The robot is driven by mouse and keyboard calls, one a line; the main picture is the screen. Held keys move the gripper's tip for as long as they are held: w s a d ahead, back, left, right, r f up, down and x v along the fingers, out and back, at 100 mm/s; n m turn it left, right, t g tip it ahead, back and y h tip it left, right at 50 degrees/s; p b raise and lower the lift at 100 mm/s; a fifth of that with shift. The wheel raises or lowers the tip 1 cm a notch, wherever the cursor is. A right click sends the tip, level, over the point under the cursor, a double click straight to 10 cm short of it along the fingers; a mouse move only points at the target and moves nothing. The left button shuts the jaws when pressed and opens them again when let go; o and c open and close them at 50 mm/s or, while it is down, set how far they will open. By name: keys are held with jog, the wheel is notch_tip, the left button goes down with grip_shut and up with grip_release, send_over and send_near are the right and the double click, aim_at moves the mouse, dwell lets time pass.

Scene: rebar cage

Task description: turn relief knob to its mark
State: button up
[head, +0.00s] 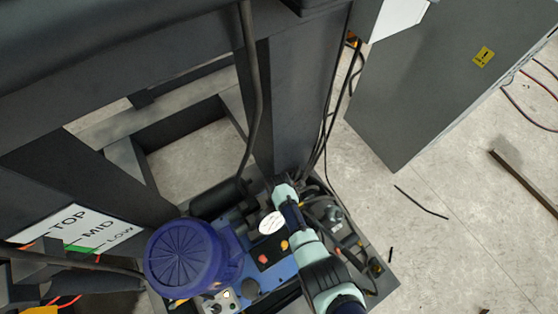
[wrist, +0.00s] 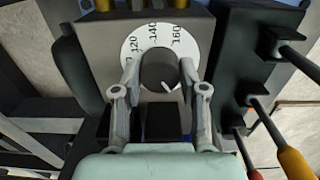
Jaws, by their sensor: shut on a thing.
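The relief knob (wrist: 158,66) is a dark round knob in the middle of the wrist view, with a white line on its lower right face. Behind it is a white round dial (wrist: 135,46) with black numbers; 120, 140 and 160 can be read around its upper part. My gripper (wrist: 159,72) has one finger on each side of the knob and is shut on it. The fingers cover the lower sides of the dial. In the head view my arm reaches down over the blue machine (head: 240,255), and the knob cannot be made out there.
Black levers, one with a yellow grip (wrist: 294,163), stick out right of the dial. Yellow fittings (wrist: 138,5) line the top. In the head view, a blue motor cover (head: 185,258) stands left of my arm, and a grey cabinet (head: 440,80) stands at upper right.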

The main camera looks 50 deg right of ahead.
jog(key=o, duration=1.1)
jog(key=shift+o, duration=0.2)
notch_tip(320, 180, up, 12)
